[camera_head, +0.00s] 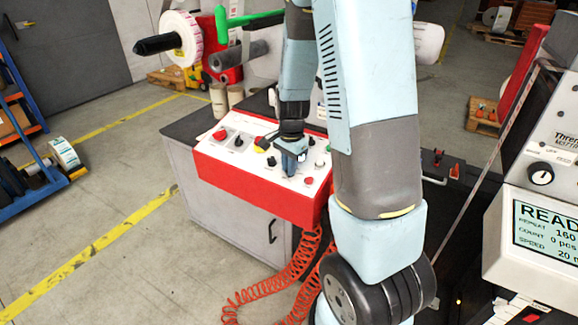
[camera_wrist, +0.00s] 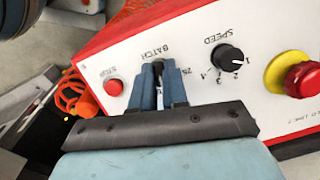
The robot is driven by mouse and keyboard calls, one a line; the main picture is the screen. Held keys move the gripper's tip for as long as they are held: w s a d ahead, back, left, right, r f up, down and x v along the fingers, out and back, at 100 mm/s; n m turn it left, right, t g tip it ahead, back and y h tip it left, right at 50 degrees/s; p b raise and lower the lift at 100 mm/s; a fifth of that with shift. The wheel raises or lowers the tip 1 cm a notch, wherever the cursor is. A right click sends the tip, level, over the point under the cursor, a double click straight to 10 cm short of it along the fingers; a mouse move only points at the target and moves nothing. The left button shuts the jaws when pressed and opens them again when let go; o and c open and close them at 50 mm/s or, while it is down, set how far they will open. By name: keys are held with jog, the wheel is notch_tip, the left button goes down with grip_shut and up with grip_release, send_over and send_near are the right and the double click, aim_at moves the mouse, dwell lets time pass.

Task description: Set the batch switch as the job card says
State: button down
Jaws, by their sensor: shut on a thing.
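The red control box with a white top panel (camera_head: 227,150) stands on a grey cabinet in the head view. My gripper (camera_head: 292,172) reaches down onto its panel from above. In the wrist view the panel is upside down, and my gripper (camera_wrist: 159,75) is shut on the batch switch (camera_wrist: 158,66), a dark knob under the word BATCH. The fingers hide most of the knob and its scale. Only a mark like 25 shows beside the right finger, so I cannot tell the knob's setting. I see no readable job card.
The speed knob (camera_wrist: 229,57), a red button (camera_wrist: 113,87) and a red emergency stop on yellow (camera_wrist: 301,79) sit close by. Coiled orange hoses (camera_head: 290,275) hang below the box. A screen (camera_head: 545,235) at right reads READY, with REPEAT 160.

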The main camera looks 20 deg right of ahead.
aim_at(292, 178)
jog(key=shift+m, duration=0.6)
jog(key=c, duration=1.1)
grip_release()
jog(key=shift+c, duration=0.2)
jog(key=shift+r, duration=0.15)
notch_tip(292, 178, up, 13)
jog(key=s, duration=0.1)
jog(key=shift+d+r, duration=0.15)
jog(key=shift+r, duration=0.05)
jog(key=shift+s, duration=0.1)
